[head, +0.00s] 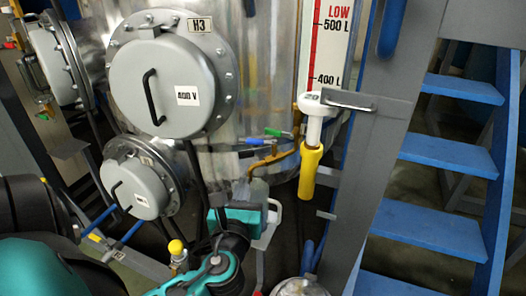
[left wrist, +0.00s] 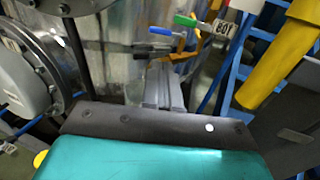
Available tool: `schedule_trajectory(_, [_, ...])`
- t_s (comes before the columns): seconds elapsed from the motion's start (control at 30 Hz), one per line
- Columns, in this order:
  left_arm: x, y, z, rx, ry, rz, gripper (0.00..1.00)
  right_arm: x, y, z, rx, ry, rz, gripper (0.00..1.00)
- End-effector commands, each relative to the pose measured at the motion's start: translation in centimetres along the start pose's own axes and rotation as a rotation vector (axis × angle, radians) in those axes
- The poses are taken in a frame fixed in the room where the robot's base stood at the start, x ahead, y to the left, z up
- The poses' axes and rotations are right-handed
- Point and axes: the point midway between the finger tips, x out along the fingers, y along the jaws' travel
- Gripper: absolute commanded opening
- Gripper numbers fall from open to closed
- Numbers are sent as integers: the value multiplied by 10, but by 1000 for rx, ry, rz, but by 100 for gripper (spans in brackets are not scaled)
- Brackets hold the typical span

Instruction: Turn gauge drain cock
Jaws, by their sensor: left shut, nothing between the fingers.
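The level gauge (head: 330,40) has a white scale marked 500 L and 400 L. Brass pipework (head: 280,158) lies to its lower left, with a green lever (head: 272,132) and a blue lever (head: 252,140) beside it. The green lever (left wrist: 185,20) and blue lever (left wrist: 160,30) also show in the left wrist view, with brass fittings (left wrist: 186,56). I cannot tell which part is the drain cock. My left gripper (head: 258,184) is shut and empty, its fingertips just below the brass fittings. Its fingers (left wrist: 163,68) point toward them; contact is unclear. My right gripper is out of view.
A white and yellow vertical fitting (head: 312,170) hangs right of the brass pipe, close to my left gripper. The steel vessel (head: 245,80) with flanged covers (head: 165,85) stands behind. A grey post (head: 375,150) and blue stairs (head: 440,150) bound the right side.

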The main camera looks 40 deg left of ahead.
Motion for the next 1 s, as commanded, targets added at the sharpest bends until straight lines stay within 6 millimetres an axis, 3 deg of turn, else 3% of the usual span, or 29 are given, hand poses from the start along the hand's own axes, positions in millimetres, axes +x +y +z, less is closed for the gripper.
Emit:
schedule_trajectory(0.17, [20, 1, 2, 6, -7, 7, 0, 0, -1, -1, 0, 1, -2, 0])
schedule_trajectory(0.6, [110, 1, 1, 4, -5, 5, 0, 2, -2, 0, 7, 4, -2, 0])
schedule_trajectory(0.8, [133, 1, 0, 4, -3, 4, 0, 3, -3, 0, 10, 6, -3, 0])
schedule_trajectory(1.0, [139, 1, 1, 3, -1, 3, 0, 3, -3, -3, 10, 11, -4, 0])
